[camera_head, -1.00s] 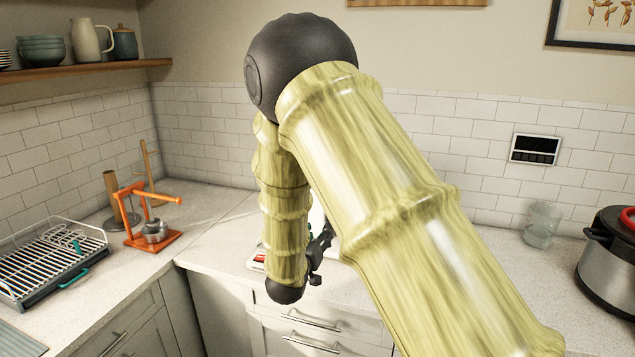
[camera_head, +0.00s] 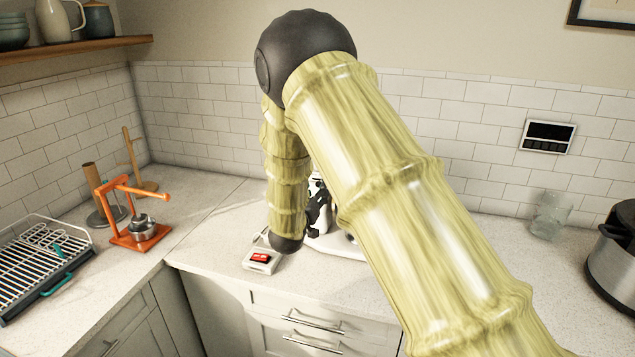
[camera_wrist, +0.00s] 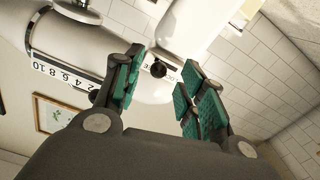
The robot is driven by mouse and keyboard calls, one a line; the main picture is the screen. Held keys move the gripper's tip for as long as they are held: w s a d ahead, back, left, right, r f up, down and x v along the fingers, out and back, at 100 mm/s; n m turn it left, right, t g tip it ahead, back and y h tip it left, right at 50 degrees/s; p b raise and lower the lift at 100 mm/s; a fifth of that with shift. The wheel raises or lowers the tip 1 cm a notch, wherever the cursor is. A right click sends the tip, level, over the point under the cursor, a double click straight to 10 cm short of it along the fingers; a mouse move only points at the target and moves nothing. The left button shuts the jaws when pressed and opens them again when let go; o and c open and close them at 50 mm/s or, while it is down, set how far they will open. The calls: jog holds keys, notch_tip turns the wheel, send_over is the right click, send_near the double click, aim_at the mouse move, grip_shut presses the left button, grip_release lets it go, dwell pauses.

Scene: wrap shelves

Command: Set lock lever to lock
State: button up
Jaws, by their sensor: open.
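In the wrist view the lock lever is a small black knob (camera_wrist: 158,69) on the side of a pale stand mixer (camera_wrist: 170,28), with small lettering beside it. My gripper (camera_wrist: 163,60) is open, its teal-padded fingers on either side of the knob. I see gaps between knob and pads and cannot tell any contact. The mixer appears inverted in this view, with a speed scale (camera_wrist: 66,76) numbered 2 to 10. In the head view the mixer's white base (camera_head: 337,246) shows only partly; my arm hides the rest, including the lever.
A small white scale (camera_head: 260,262) with a red display sits on the counter in front of the mixer. An orange press (camera_head: 135,215) and a dish rack (camera_head: 42,262) stand left. A glass jar (camera_head: 550,215) and a pot (camera_head: 615,250) stand right. Counter between is clear.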

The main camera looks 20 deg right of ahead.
jog(key=p+x, duration=0.1)
jog(key=x, duration=0.2)
jog(key=shift+w+d, duration=0.1)
jog(key=shift+w, duration=0.1)
jog(key=shift+s+r, duration=0.15)
jog(key=c, duration=0.3)
grip_shut()
